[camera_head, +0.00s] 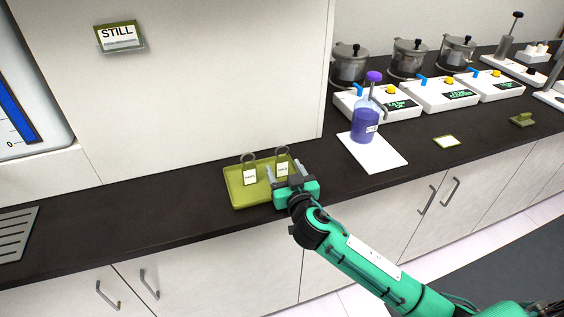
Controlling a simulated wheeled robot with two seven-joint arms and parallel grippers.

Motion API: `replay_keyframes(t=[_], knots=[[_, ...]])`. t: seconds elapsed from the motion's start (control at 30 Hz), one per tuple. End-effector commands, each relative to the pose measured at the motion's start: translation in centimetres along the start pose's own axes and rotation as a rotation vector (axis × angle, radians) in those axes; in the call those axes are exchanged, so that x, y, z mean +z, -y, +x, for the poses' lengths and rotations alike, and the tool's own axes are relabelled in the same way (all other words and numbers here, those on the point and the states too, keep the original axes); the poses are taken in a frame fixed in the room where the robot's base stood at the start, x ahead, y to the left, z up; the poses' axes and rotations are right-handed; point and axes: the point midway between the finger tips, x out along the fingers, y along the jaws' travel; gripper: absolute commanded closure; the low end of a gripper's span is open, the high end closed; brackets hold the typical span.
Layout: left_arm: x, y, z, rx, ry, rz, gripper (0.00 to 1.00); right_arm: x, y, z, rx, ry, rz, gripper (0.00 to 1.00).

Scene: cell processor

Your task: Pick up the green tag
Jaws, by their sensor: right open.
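An olive-green tray (236,196) sits on the dark counter at the front edge. Two small tags with grey rings stand in it, a left tag (250,177) and a right tag (282,169), each with a white label facing me. The print is too small to read, and I cannot tell which is the green tag. My right gripper (284,173) is open at the tray's right end. Its fingers reach over the tray on either side of the right tag in the picture; contact is not clear. My left gripper is not in view.
A purple-capped bottle (366,124) stands on a white pad (378,156) to the right. White devices (433,95) and dark pots line the back. A flat green-edged card (446,141) lies further right. The counter left of the tray is mostly clear.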

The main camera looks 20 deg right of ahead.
Motion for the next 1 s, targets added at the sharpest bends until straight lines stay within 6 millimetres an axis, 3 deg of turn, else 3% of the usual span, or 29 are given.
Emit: replay_keyframes(t=[0.33, 0.6, 1.0], knots=[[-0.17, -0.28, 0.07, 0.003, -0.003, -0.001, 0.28, 0.04, -0.02, 0.75, 0.000, 0.000, 0.000, 0.38], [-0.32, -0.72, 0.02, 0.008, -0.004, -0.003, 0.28, 0.03, -0.02, 0.74, 0.000, 0.000, 0.000, 0.86], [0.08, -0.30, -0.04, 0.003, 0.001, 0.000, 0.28, -0.28, -0.02, 0.74, 0.000, -0.001, 0.001, 0.86]])
